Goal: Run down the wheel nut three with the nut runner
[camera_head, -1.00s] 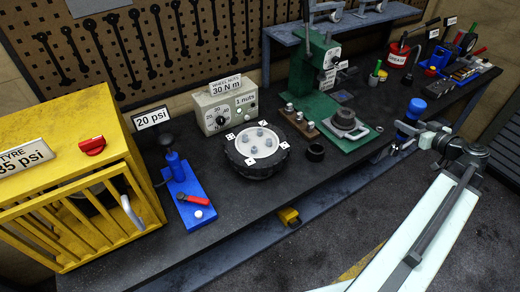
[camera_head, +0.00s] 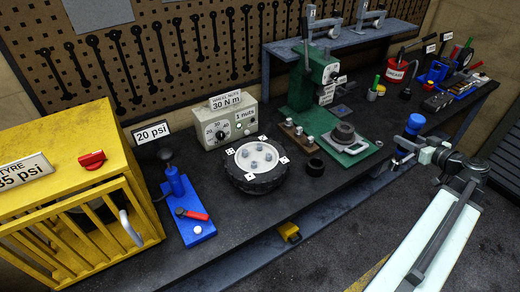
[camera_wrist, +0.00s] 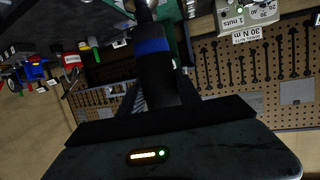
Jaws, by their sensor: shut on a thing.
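The wheel (camera_head: 238,182) lies flat on the bench, left of centre in the head view, with several grey nuts on its pale hub and pip-marked white tags around it. Which nut is three I cannot tell for sure. The nut runner (camera_head: 404,149), black and blue, is upright at the bench's front edge, well right of the wheel. My gripper (camera_head: 411,142) is shut on it. The wrist view shows the runner's black body with its blue band (camera_wrist: 152,47); its lower end is hard to make out. The torque controller (camera_head: 228,122) behind the wheel reads 30 N m and 1 nuts.
A yellow cage (camera_head: 60,120) stands left, and a blue pump base (camera_head: 190,225) beside the wheel. A green press (camera_head: 305,85) and its plate (camera_head: 365,152) stand between wheel and runner. A black ring (camera_head: 315,167) lies right of the wheel. The bench front is mostly clear.

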